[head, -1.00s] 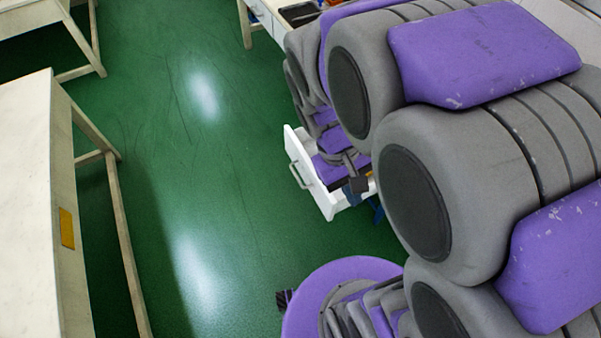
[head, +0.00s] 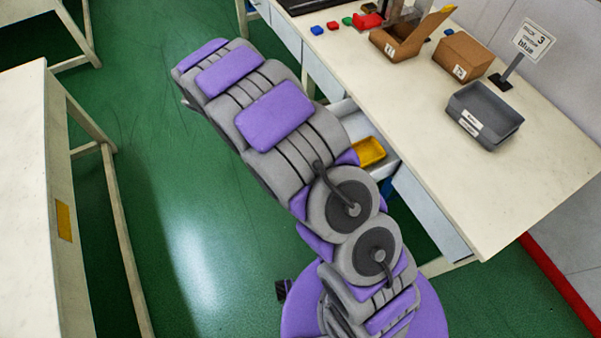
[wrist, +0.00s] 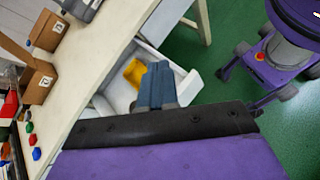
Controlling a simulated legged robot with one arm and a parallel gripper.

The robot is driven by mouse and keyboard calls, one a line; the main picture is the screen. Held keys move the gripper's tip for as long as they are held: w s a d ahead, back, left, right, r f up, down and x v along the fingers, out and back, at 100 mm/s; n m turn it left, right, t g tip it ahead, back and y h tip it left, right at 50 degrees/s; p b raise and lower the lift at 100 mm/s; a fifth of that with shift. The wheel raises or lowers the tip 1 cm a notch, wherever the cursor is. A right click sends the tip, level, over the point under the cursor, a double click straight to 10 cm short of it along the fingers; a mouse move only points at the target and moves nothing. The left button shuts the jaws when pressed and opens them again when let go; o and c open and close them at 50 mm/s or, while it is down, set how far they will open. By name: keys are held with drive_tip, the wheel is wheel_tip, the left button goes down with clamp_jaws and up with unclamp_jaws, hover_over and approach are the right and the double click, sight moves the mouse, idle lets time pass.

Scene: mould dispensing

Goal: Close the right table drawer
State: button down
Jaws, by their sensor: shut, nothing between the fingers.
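The open table drawer (wrist: 185,88) is white and shows in the wrist view, pulled out from the pale table. A yellow bin (wrist: 134,72) lies inside it. In the head view my arm hides most of the drawer; part of its inside (head: 343,107) and the yellow bin (head: 370,152) show. My gripper (wrist: 156,70) is shut and empty, with its blue-grey fingers together. In the wrist view the fingers overlap the drawer beside the yellow bin; I cannot tell whether they touch it. In the head view my gripper cannot be made out behind the arm.
The table top (head: 500,190) holds a grey bin (head: 485,115), cardboard boxes (head: 462,56), a sign (head: 532,40) and several small coloured blocks. Another pale table (head: 30,200) stands at the left.

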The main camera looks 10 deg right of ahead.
drive_tip(key=w+a+f+n+t+h, duration=0.1)
drive_tip(key=a+f+n+t+h, duration=0.15)
drive_tip(key=a+f+n, duration=0.65)
drive_tip(key=w+a+f+n+t+h, duration=0.15)
drive_tip(key=f+t, duration=0.25)
drive_tip(key=f, duration=1.1)
drive_tip(key=shift+m+y, duration=0.35)
drive_tip(key=shift+y, duration=0.05)
drive_tip(key=b+x, duration=0.1)
drive_tip(key=x, duration=0.3)
drive_tip(key=b+x, duration=0.1)
drive_tip(key=x, duration=0.3)
drive_tip(key=b+x, duration=0.2)
drive_tip(key=x, duration=0.2)
drive_tip(key=shift+w+d+f, duration=0.2)
drive_tip(key=shift+w+f, duration=0.05)
drive_tip(key=shift+w, duration=0.15)
drive_tip(key=shift+a, duration=0.15)
drive_tip(key=shift+a, duration=0.1)
